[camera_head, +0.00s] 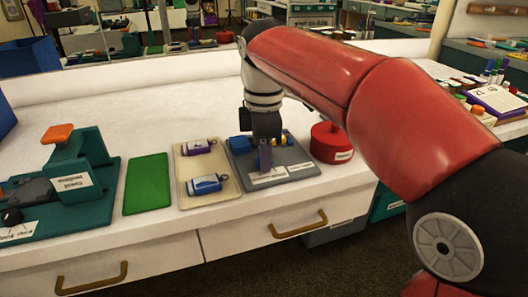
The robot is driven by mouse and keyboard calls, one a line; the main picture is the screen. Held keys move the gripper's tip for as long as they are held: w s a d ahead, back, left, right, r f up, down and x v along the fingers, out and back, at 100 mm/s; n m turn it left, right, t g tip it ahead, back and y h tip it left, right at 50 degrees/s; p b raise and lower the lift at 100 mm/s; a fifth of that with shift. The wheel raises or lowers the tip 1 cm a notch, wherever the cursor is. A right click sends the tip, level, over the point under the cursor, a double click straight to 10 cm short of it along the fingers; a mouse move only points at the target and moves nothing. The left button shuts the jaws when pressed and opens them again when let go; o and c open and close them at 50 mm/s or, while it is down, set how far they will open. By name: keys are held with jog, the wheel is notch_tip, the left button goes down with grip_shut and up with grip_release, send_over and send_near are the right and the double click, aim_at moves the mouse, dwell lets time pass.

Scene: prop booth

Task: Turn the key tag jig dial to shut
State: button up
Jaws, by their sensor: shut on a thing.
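The key tag jig (292,160) is a grey board near the front of the white counter. It carries a blue block (239,145), small yellow parts (284,140) and white labels along its front edge. My gripper (265,152) points down onto the middle of the jig, shut on a part there, taken to be the dial. The hand hides most of that part, so its setting cannot be read. A purple-grey upright piece shows at the fingers.
A red round container (331,141) stands close right of the jig. A green mat (147,184) and a teal press-like device (82,170) with an orange top are at left. My arm crosses the right side. The counter behind the tray is clear.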

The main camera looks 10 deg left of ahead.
jog(key=shift+n, duration=1.6)
jog(key=o, duration=1)
jog(key=shift+c, duration=0.2)
jog(key=shift+r, duration=0.15)
notch_tip(320, 180, up, 8)
jog(key=shift+f, duration=0.25)
